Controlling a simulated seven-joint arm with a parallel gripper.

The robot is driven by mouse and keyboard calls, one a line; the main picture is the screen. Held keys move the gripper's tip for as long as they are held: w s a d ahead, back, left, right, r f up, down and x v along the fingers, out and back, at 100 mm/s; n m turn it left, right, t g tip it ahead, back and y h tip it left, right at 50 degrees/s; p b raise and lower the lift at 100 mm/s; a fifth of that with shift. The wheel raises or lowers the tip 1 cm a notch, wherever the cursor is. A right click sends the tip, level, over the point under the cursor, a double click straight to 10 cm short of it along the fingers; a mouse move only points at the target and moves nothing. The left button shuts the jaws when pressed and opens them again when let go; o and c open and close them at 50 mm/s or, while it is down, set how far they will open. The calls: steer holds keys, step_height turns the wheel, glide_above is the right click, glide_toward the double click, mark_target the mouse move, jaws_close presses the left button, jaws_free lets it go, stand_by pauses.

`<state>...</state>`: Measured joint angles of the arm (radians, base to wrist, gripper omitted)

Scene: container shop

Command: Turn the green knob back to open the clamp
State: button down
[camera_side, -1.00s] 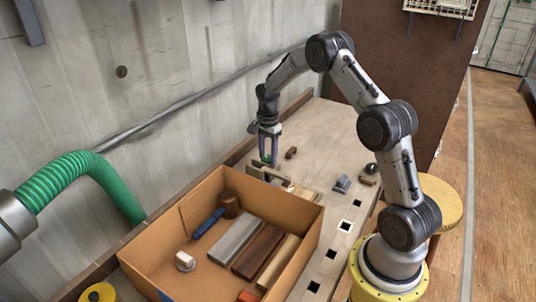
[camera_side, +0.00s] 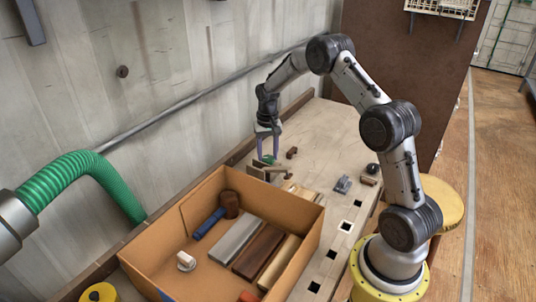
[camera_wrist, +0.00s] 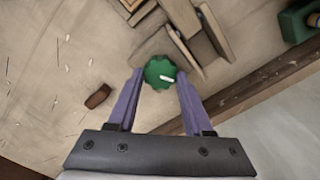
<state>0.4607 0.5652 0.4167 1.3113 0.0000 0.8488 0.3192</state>
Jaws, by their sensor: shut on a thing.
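The green knob (camera_wrist: 159,73) is round with a scalloped edge and a white mark that points right in the wrist view. It shows as a small green spot in the side view (camera_side: 268,159). My gripper (camera_wrist: 161,84) points down with its purple fingers on either side of the knob, shut on it. The wooden clamp (camera_wrist: 185,38) lies beside the knob, at its upper right in the wrist view. In the side view the clamp (camera_side: 267,173) stands just below the fingertips. How far its jaws are apart is hard to tell.
A cardboard box (camera_side: 285,205) with wood pieces and a blue-handled tool stands in front of the clamp. A small brown block (camera_wrist: 98,96) lies near the knob. A grey metal piece (camera_side: 342,184) sits to the right.

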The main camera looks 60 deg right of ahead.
steer(key=n, duration=0.4)
steer(key=shift+r+n, duration=0.1)
steer(key=shift+n, duration=0.2)
steer(key=shift+w+a+n, duration=0.1)
steer(key=shift+a+n, duration=0.05)
steer(key=shift+n, duration=2.15)
steer(key=shift+c, duration=2.2)
jaws_free()
steer(key=shift+o, duration=0.7)
steer(key=shift+a, duration=0.1)
